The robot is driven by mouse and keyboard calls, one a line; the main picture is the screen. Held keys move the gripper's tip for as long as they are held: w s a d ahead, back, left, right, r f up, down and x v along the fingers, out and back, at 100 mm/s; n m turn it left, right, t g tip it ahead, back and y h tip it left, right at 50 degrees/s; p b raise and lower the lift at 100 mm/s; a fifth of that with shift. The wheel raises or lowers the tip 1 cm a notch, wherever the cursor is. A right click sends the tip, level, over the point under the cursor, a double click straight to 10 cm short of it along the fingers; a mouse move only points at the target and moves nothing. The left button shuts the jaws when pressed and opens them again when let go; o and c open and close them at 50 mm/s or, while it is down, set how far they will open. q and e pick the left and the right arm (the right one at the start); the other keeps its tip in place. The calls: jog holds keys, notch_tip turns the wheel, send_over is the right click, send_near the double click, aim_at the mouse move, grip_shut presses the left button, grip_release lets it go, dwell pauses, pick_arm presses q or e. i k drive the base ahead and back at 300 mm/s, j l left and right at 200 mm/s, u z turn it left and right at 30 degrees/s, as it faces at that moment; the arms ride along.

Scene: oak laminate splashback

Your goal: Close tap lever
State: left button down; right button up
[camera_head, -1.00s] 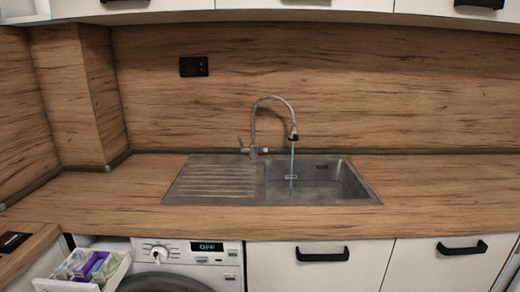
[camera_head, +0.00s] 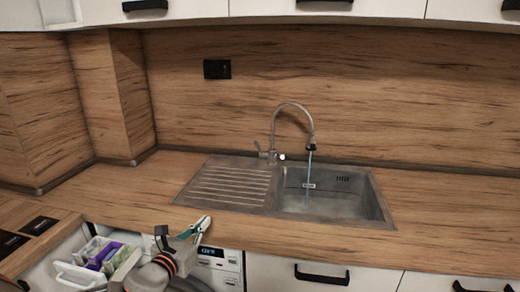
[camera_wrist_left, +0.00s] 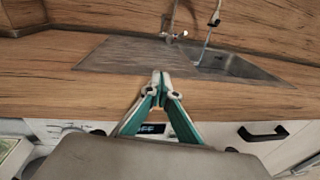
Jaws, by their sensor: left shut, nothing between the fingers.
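The tap (camera_head: 273,130) has a tall curved spout over the sink, and a stream of water (camera_head: 308,170) runs from its end into the basin. My left gripper (camera_head: 205,222) is at the counter's front edge, in front of the drainboard and well short of the tap. In the left wrist view its fingertips (camera_wrist_left: 160,74) are together and empty. My right gripper is not in view.
The steel sink (camera_head: 345,212) with its ribbed drainboard (camera_head: 225,186) is set into the wooden counter (camera_head: 450,225). A black socket (camera_head: 217,69) is on the splashback. Counter space beside the sink is clear.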

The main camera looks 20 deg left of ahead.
aim_at(262, 154)
jog(key=i+j, duration=0.1)
jog(key=i, duration=0.45)
jog(key=i+j, duration=0.1)
jog(key=i, duration=0.45)
